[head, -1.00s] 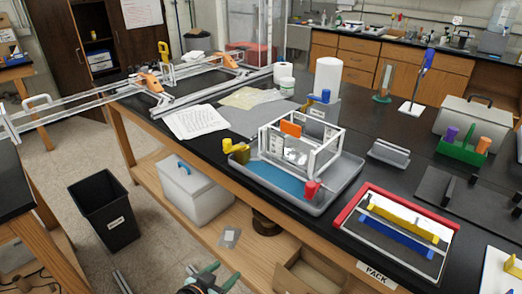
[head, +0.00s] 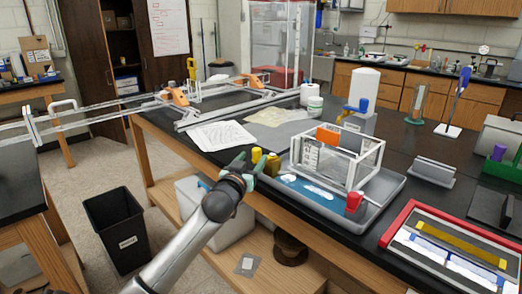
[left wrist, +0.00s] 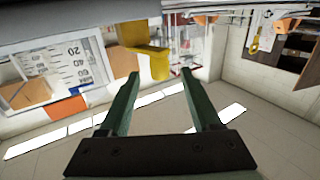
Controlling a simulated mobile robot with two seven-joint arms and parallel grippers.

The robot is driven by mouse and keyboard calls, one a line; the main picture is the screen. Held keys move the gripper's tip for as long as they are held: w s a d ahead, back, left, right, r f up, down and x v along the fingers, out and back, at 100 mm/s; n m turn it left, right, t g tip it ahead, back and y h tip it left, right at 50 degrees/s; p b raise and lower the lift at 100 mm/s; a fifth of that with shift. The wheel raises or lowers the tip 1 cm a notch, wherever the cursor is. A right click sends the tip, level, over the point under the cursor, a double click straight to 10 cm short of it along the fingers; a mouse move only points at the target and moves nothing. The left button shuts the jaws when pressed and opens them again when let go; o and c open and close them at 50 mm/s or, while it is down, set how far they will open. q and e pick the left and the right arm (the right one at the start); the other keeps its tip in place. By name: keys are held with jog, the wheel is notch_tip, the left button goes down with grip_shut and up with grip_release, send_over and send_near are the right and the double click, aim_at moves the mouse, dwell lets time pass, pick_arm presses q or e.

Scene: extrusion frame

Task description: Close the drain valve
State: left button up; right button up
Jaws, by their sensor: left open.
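A yellow valve-like fitting (head: 272,165) stands at the near left corner of a grey tray (head: 385,196). A red fitting (head: 353,202) stands at the tray's near right. I cannot tell from the labels which one is the drain valve. My left gripper (head: 249,163) is open, its green fingers just left of the yellow fitting; I cannot tell whether they touch it. In the left wrist view the gripper (left wrist: 161,73) has its fingers apart with nothing between them, and the yellow fitting (left wrist: 155,60) shows just beyond the fingertips. My right gripper is out of view.
A clear framed box (head: 367,158) with an orange block (head: 328,135) stands in the tray. A dispenser with a blue lever (head: 358,105) is behind it. Papers (head: 221,136) lie on the bench to the left. A red-rimmed tray (head: 405,213) is at the right. A black bin (head: 117,229) is on the floor.

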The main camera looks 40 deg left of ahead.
pick_arm(q)
jog(key=x, duration=0.7)
jog(key=shift+w, duration=0.2)
grip_shut()
dwell(0.4)
